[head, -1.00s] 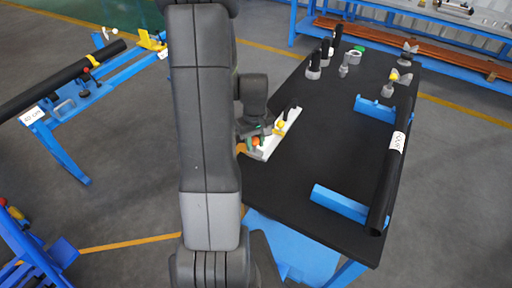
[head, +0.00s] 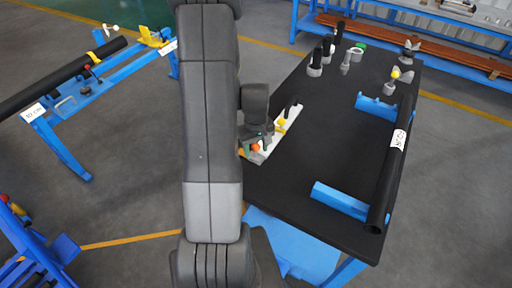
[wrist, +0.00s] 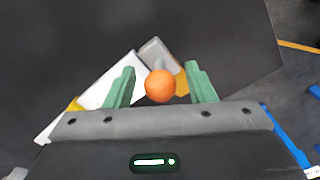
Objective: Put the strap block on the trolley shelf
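My gripper (wrist: 160,90) has two green fingers, apart on either side of an orange ball-shaped knob (wrist: 160,86), with a gap on each side. Below the knob are a grey block (wrist: 155,52) and a yellow part (wrist: 181,82), beside a white plate (wrist: 105,82); I cannot tell whether these belong to the strap block. In the head view my gripper (head: 254,138) is low over the near left edge of the black table top, beside the white plate (head: 272,140), partly hidden by my arm. I cannot tell for sure which surface is the trolley shelf.
The black table top (head: 310,150) carries a black tube (head: 392,170) on blue supports at right and several small grey and black parts at the back. Its middle is clear. A blue rack (head: 30,245) stands at lower left, and a blue stand (head: 65,145) with another black tube at left.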

